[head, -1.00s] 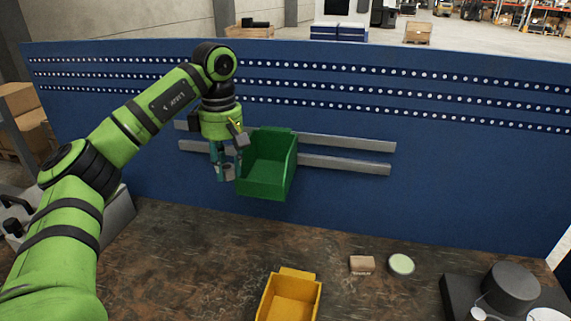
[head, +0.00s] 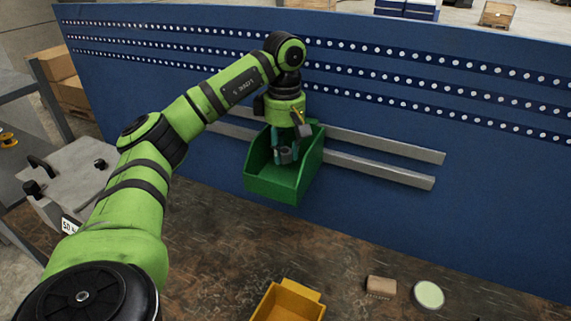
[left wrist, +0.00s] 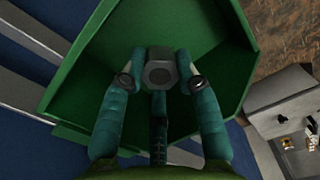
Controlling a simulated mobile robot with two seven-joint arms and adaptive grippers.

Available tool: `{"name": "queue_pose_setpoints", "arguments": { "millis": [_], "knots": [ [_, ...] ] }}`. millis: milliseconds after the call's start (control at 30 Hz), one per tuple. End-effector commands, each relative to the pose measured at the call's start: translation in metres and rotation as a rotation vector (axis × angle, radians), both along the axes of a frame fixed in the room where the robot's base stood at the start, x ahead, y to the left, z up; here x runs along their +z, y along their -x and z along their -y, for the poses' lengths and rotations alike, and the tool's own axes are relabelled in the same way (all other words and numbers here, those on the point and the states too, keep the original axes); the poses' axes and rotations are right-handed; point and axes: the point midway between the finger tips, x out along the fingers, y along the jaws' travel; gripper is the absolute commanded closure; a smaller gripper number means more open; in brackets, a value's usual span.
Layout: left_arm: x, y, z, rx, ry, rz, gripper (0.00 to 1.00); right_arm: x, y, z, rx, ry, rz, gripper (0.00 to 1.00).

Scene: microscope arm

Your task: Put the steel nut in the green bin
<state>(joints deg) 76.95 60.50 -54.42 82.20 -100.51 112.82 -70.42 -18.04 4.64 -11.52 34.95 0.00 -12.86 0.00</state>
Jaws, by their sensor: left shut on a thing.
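The green bin (head: 273,187) hangs on the rails of the blue panel, open at the top and front. My left gripper (head: 286,155) points down over the bin's opening in the head view. It is shut on the steel nut (left wrist: 160,72), a grey hexagonal piece held between the fingertips in the left wrist view. The nut also shows small between the fingers in the head view (head: 285,156). In the left wrist view the green bin (left wrist: 75,85) surrounds the nut on several sides. My right gripper is not in view.
Metal rails (head: 385,170) run across the blue panel (head: 400,90). On the brown worktop below are a yellow bin (head: 289,303), a small brown block (head: 381,286) and a pale green round disc (head: 429,294). A grey box-like machine (head: 70,185) stands at the left.

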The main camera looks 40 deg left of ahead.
Motion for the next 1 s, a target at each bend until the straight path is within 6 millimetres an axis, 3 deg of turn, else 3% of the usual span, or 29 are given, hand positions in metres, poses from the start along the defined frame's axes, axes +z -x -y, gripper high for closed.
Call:
{"name": "queue_pose_setpoints", "arguments": {
  "millis": [300, 633, 667, 700, 1000],
  "knots": [
    [-0.038, 0.001, 0.0, 0.0, 0.0, -0.002, 1.0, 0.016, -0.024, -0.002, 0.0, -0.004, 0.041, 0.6],
    [-0.042, 0.0, 0.0, 0.0, 0.0, 0.0, 1.0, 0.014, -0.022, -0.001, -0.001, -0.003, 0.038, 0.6],
    [-0.042, 0.0, 0.0, 0.0, 0.0, 0.0, 0.56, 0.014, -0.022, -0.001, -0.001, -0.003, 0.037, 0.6],
    [-0.042, 0.0, 0.0, 0.0, 0.0, -0.001, 0.44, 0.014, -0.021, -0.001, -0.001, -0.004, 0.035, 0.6],
    [-0.041, 0.0, 0.0, 0.0, 0.0, -0.001, 0.44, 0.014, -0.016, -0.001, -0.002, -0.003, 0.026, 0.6]
  ]
}}
